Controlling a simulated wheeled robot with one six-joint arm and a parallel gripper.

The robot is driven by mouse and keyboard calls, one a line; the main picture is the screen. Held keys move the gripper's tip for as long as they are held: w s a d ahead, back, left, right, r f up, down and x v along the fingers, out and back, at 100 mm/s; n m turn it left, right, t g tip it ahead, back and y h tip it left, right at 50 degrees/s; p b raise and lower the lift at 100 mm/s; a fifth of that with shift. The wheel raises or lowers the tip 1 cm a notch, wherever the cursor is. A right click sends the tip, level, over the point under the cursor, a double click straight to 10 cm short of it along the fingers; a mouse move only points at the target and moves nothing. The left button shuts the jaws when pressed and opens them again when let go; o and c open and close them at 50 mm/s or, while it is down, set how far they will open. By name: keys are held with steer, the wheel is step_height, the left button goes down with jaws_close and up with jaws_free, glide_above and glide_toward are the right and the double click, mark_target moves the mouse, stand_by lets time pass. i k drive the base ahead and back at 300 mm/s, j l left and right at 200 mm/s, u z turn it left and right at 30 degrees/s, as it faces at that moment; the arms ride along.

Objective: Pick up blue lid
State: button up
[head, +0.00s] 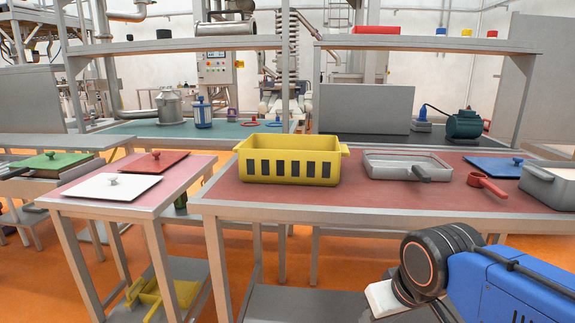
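The blue lid (497,167) lies flat on the reddish top of the right table, toward the back right. It has a small blue knob on top. Its right part is partly hidden by the grey pan in front. My arm enters at the lower right, low in front of the table, with its blue link and dark round joint showing. The fingers of my gripper do not show, so I cannot see whether they are open or shut. The arm is well apart from the lid.
A yellow crate (287,172), a grey tray (395,160), a red ladle-like tool (487,184) and a grey pan (562,190) stand on the right table (330,205). White (113,187), red (155,162) and green (50,160) lids lie at left. Shelves rise behind.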

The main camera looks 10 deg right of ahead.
mark_target(498, 168)
steer(key=z, duration=1.6)
steer(key=i+l+u, duration=0.15)
steer(key=l, duration=0.25)
steer(key=l+u, duration=0.2)
steer(key=l, duration=0.2)
